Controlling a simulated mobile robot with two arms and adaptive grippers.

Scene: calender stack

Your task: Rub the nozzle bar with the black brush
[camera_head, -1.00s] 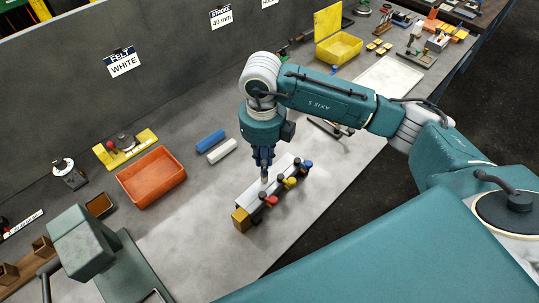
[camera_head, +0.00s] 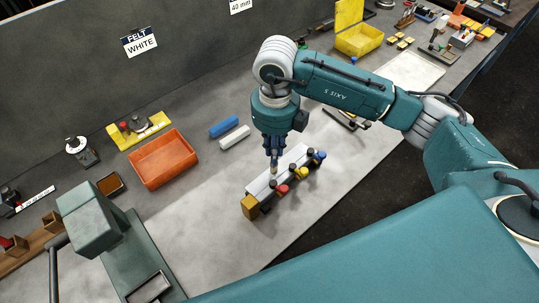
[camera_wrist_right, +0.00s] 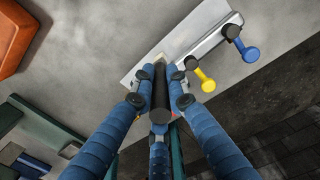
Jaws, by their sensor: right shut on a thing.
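The nozzle bar (camera_head: 262,184) is a pale bar with red, yellow and blue knobs along its near side, lying on the bench. It also shows in the right wrist view (camera_wrist_right: 200,48), where the yellow and blue knobs are visible. My right gripper (camera_head: 274,158) points down over the bar. In the right wrist view, it (camera_wrist_right: 161,88) is shut on the black brush (camera_wrist_right: 161,100), seen as a dark cylinder with a pale tip. The tip is at the bar, but I cannot tell whether it touches. My left gripper is not in view.
An orange tray (camera_head: 163,160) and a green machine (camera_head: 88,216) stand to the left.

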